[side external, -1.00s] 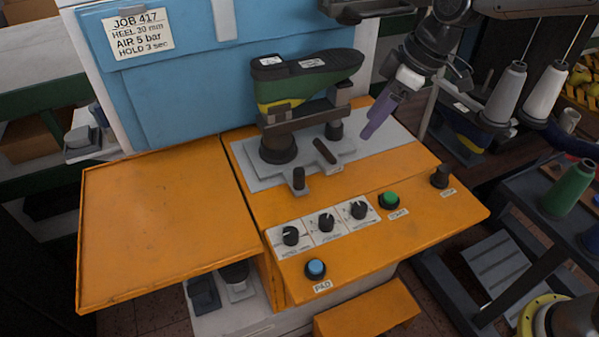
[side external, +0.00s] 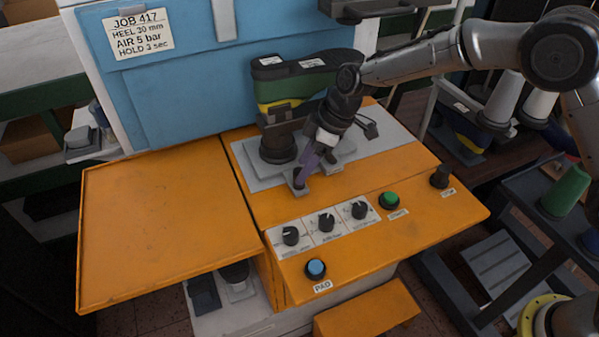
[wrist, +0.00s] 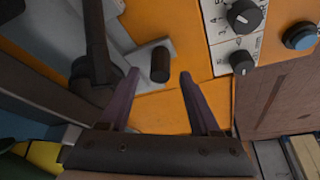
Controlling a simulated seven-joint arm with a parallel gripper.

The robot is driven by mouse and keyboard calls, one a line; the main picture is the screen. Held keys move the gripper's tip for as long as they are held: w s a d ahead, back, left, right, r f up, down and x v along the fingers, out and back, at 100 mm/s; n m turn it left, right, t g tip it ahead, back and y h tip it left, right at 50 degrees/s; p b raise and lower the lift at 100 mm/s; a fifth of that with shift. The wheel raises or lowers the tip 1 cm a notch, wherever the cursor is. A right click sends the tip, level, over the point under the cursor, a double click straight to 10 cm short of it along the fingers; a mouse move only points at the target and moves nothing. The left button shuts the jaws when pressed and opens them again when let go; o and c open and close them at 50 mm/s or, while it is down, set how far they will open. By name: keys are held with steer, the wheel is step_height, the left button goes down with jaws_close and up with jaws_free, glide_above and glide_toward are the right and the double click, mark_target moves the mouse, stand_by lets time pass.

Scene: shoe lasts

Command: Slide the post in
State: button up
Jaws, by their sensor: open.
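The dark, short round post (wrist: 160,65) stands upright on a grey tab (side external: 291,192) at the front of the grey base plate. My gripper (wrist: 159,73) is open, with its two purple fingers apart. In the wrist view the post shows in the gap between the fingertips, and I see no finger closed on it. In the side view my gripper (side external: 301,178) reaches down at a slant over the post and mostly hides it. The green and yellow shoe last (side external: 300,75) lies on its dark support behind my gripper, partly covered by my wrist.
Several black knobs (side external: 326,222), a blue button (side external: 316,269) and a green button (side external: 390,200) sit on the orange panel in front. The orange side table (side external: 160,225) at left is bare. A blue housing (side external: 180,90) stands behind.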

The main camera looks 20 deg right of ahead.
mark_target(299, 171)
steer(key=shift+x, duration=1.65)
jaws_close()
